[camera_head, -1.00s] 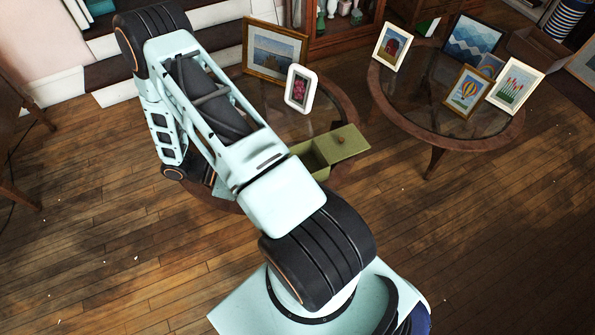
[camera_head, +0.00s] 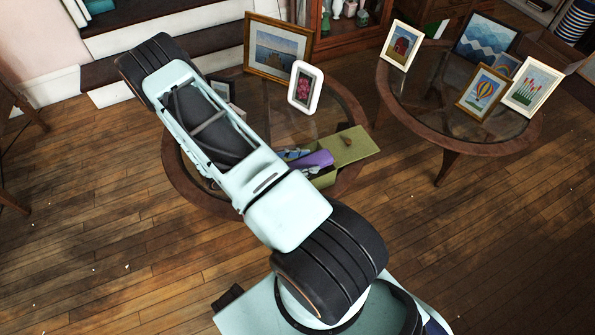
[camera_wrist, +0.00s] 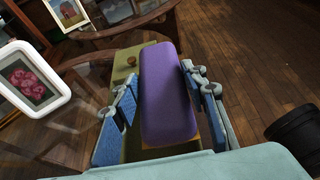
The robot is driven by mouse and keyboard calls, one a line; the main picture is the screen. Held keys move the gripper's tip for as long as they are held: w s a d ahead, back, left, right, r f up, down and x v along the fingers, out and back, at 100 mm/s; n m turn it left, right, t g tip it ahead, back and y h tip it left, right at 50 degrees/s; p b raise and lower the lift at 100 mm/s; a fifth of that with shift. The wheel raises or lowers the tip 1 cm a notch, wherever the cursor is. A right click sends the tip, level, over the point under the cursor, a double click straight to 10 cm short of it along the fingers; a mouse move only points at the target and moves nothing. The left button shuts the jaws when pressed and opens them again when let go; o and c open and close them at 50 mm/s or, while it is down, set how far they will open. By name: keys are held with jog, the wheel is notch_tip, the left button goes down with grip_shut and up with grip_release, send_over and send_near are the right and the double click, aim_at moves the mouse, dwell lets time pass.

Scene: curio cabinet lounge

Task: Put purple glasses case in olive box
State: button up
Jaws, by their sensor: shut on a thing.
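The purple glasses case (camera_wrist: 168,95) is between the two blue-padded fingers of my gripper (camera_wrist: 163,100), which is shut on it. The case also shows in the head view (camera_head: 314,160), at the opening of the olive box (camera_head: 325,180). The box stands on the round glass table, with its olive lid (camera_head: 352,146) and brown knob beyond the opening. In the wrist view the case covers most of the box, and part of the lid (camera_wrist: 120,72) shows at its left. I cannot tell how far the case is inside the box. My arm hides part of the table.
The round glass table (camera_head: 178,188) holds a white-framed flower picture (camera_head: 305,88) and a gold-framed picture (camera_head: 276,50) behind the box. A second glass table (camera_head: 440,127) with several framed pictures stands at right. The wooden floor in front is clear.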

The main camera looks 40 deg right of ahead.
jog(key=w+f, duration=0.1)
jog(key=w+f+b, duration=0.1)
jog(key=f, duration=0.1)
jog(key=w+f, duration=0.1)
jog(key=f, duration=0.1)
jog(key=shift+w, duration=0.3)
jog(key=shift+w+f+b, duration=0.2)
jog(key=shift+f+b, duration=0.45)
jog(key=shift+f, duration=1)
jog(key=shift+o, duration=0.2)
jog(key=shift+f+b, duration=0.7)
jog(key=o, duration=1)
jog(key=shift+s, duration=0.1)
jog(key=shift+o, duration=0.8)
jog(key=shift+s+a+f, duration=0.1)
jog(key=shift+a+f, duration=0.05)
jog(key=shift+r+p, duration=0.45)
jog(key=shift+p, duration=0.1)
jog(key=p+v, duration=0.2)
jog(key=v, duration=1)
jog(key=shift+w+r, duration=0.25)
jog(key=shift+r, duration=0.1)
